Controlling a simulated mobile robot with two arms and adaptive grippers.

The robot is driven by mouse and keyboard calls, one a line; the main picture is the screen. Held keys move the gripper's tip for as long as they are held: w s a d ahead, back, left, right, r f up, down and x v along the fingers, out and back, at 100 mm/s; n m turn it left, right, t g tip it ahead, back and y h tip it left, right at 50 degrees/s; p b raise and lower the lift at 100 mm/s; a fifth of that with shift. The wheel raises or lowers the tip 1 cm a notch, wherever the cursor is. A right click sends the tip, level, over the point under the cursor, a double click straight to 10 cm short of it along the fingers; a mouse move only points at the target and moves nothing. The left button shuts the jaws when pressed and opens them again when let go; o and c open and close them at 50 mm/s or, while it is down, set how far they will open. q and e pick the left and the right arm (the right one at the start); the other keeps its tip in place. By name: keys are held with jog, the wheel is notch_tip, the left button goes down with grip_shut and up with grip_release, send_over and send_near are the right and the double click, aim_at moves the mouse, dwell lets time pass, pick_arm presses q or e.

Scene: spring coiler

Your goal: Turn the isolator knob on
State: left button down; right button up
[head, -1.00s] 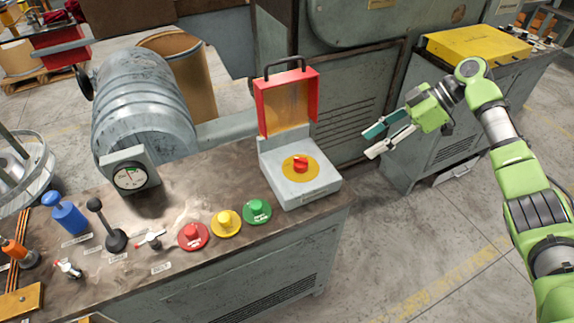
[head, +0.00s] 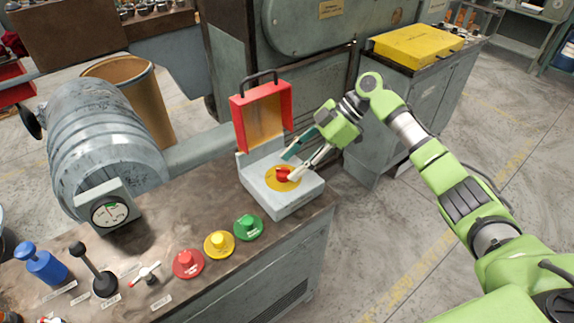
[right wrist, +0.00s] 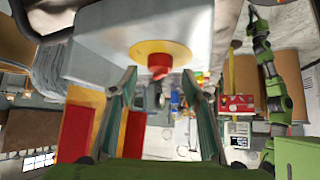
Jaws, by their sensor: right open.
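The isolator knob (head: 282,175) is red and sits on a yellow disc (head: 270,183) on a grey box at the bench's right end. The box's red cover (head: 240,118) is swung up. My right gripper (head: 291,167) is open, with its fingertips at the knob; the near fingertip partly covers it. In the right wrist view the knob (right wrist: 159,62) shows between and just beyond the open fingers (right wrist: 158,78). I cannot tell whether they touch it. My left gripper is not seen in the head view.
Green (head: 248,227), yellow (head: 219,244) and red (head: 187,264) buttons stand on the bench left of the box. Further left are a gauge (head: 109,212), a black lever (head: 95,268) and a blue-handled part (head: 40,263). A yellow case (head: 418,43) lies on a cabinet behind.

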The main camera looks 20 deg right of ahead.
aim_at(283, 173)
jog(key=shift+a+f, duration=0.95)
jog(key=shift+f, duration=0.05)
jog(key=shift+c, duration=1.1)
jog(key=c, duration=0.9)
jog(key=shift+o, duration=0.2)
